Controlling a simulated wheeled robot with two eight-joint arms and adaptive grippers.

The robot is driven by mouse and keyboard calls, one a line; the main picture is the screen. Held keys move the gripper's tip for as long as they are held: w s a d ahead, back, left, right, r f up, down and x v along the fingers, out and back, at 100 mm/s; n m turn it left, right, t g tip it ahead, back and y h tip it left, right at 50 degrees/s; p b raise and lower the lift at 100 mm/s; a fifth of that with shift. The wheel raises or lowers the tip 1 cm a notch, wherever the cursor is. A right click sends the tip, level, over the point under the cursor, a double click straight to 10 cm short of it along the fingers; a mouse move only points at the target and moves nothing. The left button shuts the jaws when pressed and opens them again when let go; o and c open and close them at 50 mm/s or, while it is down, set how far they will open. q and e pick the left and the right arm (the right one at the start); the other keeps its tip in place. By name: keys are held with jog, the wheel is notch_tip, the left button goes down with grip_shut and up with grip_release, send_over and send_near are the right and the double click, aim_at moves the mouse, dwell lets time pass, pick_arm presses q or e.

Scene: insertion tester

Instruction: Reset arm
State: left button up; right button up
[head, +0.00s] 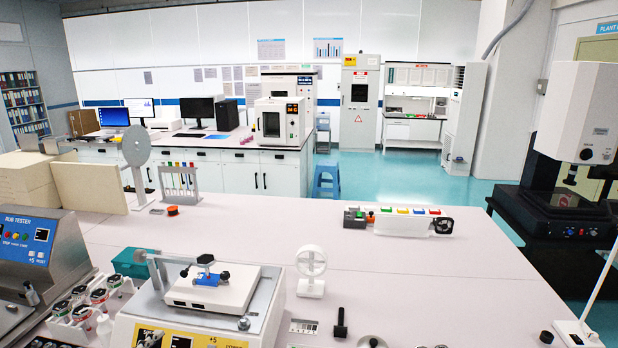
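Neither of my grippers nor either arm shows in the head view. The insertion tester is not clearly identifiable by a label. A white bench device with a yellow front panel (190,336) stands at the bottom, left of the middle. A flat white plate (232,291) lies on top of it. A small blue block with black knobs (207,280) sits on that plate. The lower part of the device is cut off by the picture's bottom edge.
A white wheel on a stand (311,270), a black hammer-shaped tool (340,323) and a pole stand (578,332) are near the front. The middle tabletop (300,220) is clear.

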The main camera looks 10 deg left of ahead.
pick_arm(q)
jog(key=s+d+f+m+g+h, duration=0.1)
jog(key=d+f+m+g, duration=0.15)
jog(key=d, duration=0.35)
jog(key=d+f+m+g, duration=0.1)
jog(key=d+m+g, duration=0.1)
jog(key=d+m, duration=0.3)
jog(key=s+d+f+m+g+h, duration=0.1)
jog(key=d+m+g, duration=0.1)
jog(key=d, duration=0.5)
jog(key=s+d+m+g+y, duration=0.2)
jog(key=s+d+m, duration=0.3)
jog(key=s+m, duration=0.3)
jog(key=shift+m+y, duration=0.75)
jog(key=shift+y, duration=0.05)
jog(key=shift+d, duration=0.1)
